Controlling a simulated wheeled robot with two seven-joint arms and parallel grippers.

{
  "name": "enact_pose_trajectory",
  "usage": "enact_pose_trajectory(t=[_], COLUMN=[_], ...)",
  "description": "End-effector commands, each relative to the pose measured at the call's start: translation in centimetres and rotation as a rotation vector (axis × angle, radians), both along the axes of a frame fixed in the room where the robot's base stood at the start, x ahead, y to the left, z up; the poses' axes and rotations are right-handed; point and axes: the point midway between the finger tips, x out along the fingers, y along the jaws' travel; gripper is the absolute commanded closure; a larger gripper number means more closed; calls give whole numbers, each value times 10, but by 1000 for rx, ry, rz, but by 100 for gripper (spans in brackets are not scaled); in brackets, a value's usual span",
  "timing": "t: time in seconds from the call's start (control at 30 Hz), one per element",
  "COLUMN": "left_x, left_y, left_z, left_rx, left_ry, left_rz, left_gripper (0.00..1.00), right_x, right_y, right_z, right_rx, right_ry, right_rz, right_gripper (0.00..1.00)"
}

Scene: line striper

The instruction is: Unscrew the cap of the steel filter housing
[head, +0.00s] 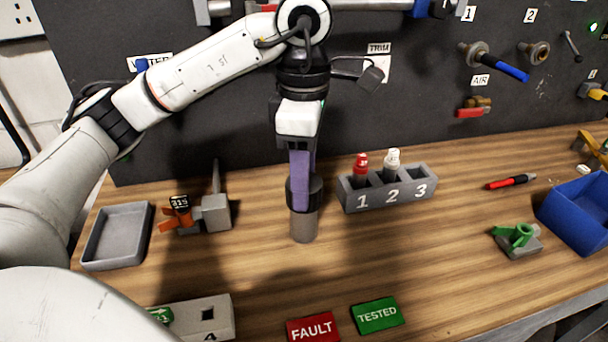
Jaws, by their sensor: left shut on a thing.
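The steel filter housing (304,226) stands upright on the wooden bench near the middle of the head view. Its dark cap (318,190) sits on top of it. My left gripper (302,195) comes down from above and is shut on the cap, with its purple finger lying against the near side. The finger and gripper body hide part of the cap. I cannot see a gap between cap and housing. My right gripper is not in the head view.
A grey numbered rack (388,192) with red and white bottles stands right of the housing. A grey tray (117,236) and a grey block fixture (216,212) are at left. FAULT (313,328) and TESTED (377,315) plates lie in front. A blue bin (580,215) is at right.

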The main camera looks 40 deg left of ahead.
Motion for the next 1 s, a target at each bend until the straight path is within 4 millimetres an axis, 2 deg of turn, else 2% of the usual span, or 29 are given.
enact_pose_trajectory(t=[0.13, 0.47, 0.8, 1.0], left_x=[0, 0, 0, 0], left_y=[0, 0, 0, 0], left_z=[1, 1, 1, 1], left_rx=[0, 0, 0, 0], left_ry=[-2, -2, -1, -1], left_rz=[126, 156, 517, 546], left_gripper=[81, 81, 81, 81], right_x=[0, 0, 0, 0], right_y=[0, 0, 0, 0], right_z=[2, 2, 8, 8], right_rx=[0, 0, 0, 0], right_ry=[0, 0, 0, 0], right_rz=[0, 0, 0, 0], right_gripper=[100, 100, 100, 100])
